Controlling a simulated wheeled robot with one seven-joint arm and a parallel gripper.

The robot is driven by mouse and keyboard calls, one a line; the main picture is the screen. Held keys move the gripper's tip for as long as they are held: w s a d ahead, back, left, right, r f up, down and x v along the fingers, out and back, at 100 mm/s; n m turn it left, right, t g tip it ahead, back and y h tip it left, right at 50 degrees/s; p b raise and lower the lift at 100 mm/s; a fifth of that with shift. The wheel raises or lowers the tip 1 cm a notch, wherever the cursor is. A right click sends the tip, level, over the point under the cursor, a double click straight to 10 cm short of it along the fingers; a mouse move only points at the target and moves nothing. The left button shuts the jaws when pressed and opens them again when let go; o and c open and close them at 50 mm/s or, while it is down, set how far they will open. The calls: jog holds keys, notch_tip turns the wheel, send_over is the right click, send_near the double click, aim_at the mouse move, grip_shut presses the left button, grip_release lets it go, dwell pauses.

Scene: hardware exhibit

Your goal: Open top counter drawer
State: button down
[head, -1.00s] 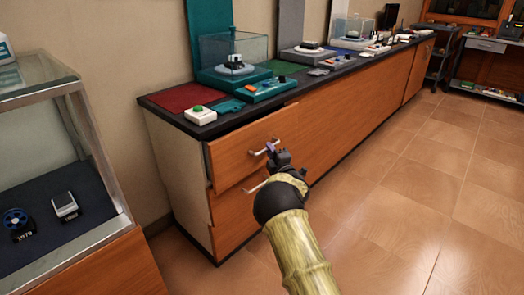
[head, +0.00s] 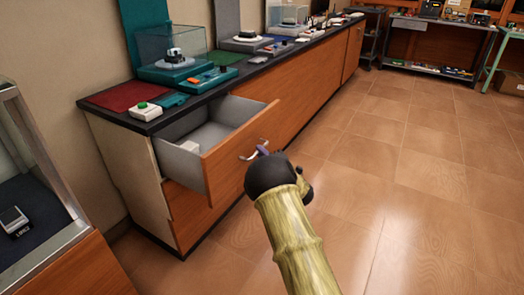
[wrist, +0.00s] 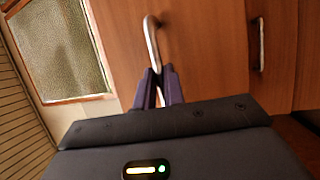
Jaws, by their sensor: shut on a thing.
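The top counter drawer (head: 238,140) is pulled well out from the left end of the long counter. Its grey interior shows, with a small whitish object (head: 188,147) inside near the left wall. My gripper (head: 262,150) is at the drawer's metal handle (head: 249,152), partly hidden behind my dark wrist. In the wrist view, the purple fingers (wrist: 160,85) are closed around the lower part of the same bar handle (wrist: 150,42). The lower drawer front (head: 187,213) is shut; its handle (wrist: 257,43) shows at the right of the wrist view.
A glass showcase (head: 40,190) stands at the left. The tiled floor (head: 420,190) is clear to the right.

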jog(key=shift+d, duration=0.1)
jog(key=c, duration=1.5)
grip_release()
jog(key=shift+s, duration=0.1)
jog(key=p+v, duration=0.2)
jog(key=v, duration=1.5)
jog(key=shift+p, duration=0.3)
